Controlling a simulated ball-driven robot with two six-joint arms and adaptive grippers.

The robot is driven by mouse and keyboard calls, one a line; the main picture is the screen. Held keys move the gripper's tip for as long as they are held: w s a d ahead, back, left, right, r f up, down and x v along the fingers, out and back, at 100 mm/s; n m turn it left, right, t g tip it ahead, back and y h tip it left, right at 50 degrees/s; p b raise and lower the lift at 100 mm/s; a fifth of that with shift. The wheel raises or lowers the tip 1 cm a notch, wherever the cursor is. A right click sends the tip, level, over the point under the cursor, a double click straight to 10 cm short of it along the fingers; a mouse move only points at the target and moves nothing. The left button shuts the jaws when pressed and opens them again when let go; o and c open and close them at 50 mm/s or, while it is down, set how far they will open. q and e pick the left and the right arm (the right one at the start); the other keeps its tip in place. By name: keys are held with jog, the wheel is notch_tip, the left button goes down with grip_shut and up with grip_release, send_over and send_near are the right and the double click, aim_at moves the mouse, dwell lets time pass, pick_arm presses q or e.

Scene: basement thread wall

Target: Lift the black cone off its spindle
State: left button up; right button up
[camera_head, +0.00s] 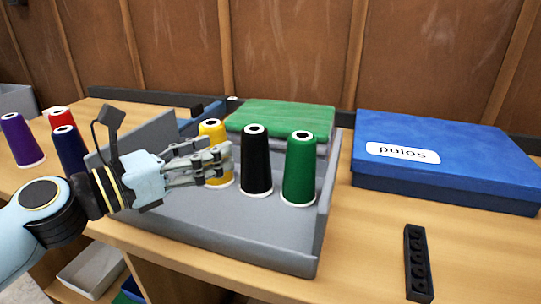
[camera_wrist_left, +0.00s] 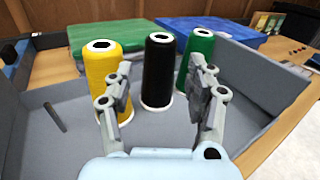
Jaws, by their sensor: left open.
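The black cone (camera_head: 256,162) stands upright in the grey tray (camera_head: 190,222), between the yellow cone (camera_head: 211,132) and the green cone (camera_head: 299,170). Its spindle is hidden inside it. My left gripper (camera_head: 226,162) is open just left of the black cone, its fingers pointing at it and covering part of the yellow cone. In the left wrist view the black cone (camera_wrist_left: 158,72) shows between the two open fingers (camera_wrist_left: 166,84), apparently just beyond the tips. There the yellow cone (camera_wrist_left: 103,82) is close to the left finger and the green cone (camera_wrist_left: 195,58) is behind the right finger. My right gripper is out of view.
A thin grey peg (camera_wrist_left: 55,117) stands bare in the tray. A black block (camera_head: 417,262) lies front right. Purple (camera_head: 22,140), red and navy cones stand at left.

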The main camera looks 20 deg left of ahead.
aim_at(243, 138)
pick_arm(q)
jog(key=x, duration=0.3)
jog(key=shift+w+d+r, duration=0.15)
jog(key=shift+w+d, duration=0.05)
jog(key=shift+w, duration=0.1)
jog(key=shift+w+d, duration=0.15)
jog(key=shift+w, duration=0.15)
jog(key=x, duration=0.4)
jog(key=shift+w+d, duration=0.2)
jog(key=shift+w, duration=0.1)
jog(key=shift+w+d, duration=0.15)
jog(key=shift+w, duration=0.05)
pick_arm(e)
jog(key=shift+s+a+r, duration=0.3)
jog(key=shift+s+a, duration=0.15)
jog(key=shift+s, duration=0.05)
pick_arm(q)
jog(key=shift+c, duration=0.4)
grip_shut()
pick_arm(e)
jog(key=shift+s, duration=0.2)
